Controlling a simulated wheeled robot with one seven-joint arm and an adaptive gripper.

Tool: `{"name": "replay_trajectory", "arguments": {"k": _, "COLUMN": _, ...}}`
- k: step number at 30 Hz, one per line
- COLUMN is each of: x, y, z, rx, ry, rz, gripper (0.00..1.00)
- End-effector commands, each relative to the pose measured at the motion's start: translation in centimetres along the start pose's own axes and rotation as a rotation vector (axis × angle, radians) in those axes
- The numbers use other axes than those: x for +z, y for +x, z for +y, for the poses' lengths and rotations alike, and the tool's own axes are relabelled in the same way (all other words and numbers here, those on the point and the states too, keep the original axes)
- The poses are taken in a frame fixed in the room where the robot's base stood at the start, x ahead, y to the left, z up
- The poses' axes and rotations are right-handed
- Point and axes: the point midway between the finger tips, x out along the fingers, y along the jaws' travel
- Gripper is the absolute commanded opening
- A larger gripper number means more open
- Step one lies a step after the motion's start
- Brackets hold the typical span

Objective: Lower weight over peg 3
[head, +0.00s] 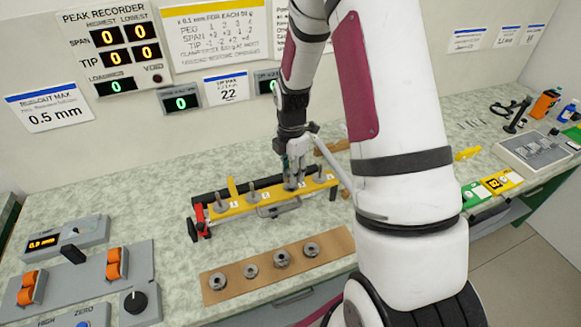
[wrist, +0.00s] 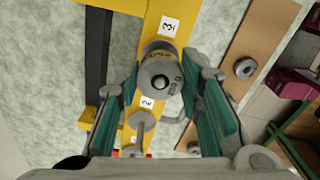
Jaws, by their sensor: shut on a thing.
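My gripper (wrist: 160,78) is shut on a round grey metal weight (wrist: 158,72), one finger on each side of it. In the wrist view, the weight covers the spot beside the label 3 (wrist: 169,26) on the yellow bar (wrist: 128,140). Peg 3 is hidden behind the weight, and I cannot tell whether the weight is around it or above it. Peg 2 (wrist: 142,121) stands bare beside label 2. In the head view, my gripper (head: 296,172) is over the right half of the yellow bar (head: 243,203), pointing down at the third peg from the left.
A tan strip (head: 232,288) in front of the bar carries several grey weights (head: 282,259). A control box with orange switches (head: 115,265) stands at the left. Readouts (head: 128,46) hang on the wall. Other pegs (head: 220,202) rise close to my gripper.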

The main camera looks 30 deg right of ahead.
Motion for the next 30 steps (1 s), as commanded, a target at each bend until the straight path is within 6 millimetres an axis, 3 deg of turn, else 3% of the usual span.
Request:
{"name": "replay_trajectory", "arguments": {"k": 12, "x": 0.0, "y": 2.0, "z": 0.0, "rx": -0.001, "ry": -0.001, "rz": 0.000, "gripper": 0.00}}
{"name": "replay_trajectory", "arguments": {"k": 26, "x": 0.0, "y": 2.3, "z": 0.0, "rx": 0.000, "ry": -0.001, "rz": 0.000, "gripper": 0.00}}
{"name": "replay_trajectory", "arguments": {"k": 27, "x": 0.0, "y": 2.3, "z": 0.0, "rx": 0.000, "ry": 0.000, "rz": 0.000, "gripper": 0.35}}
{"name": "replay_trajectory", "arguments": {"k": 30, "x": 0.0, "y": 2.3, "z": 0.0, "rx": 0.000, "ry": 0.000, "rz": 0.000, "gripper": 0.57}}
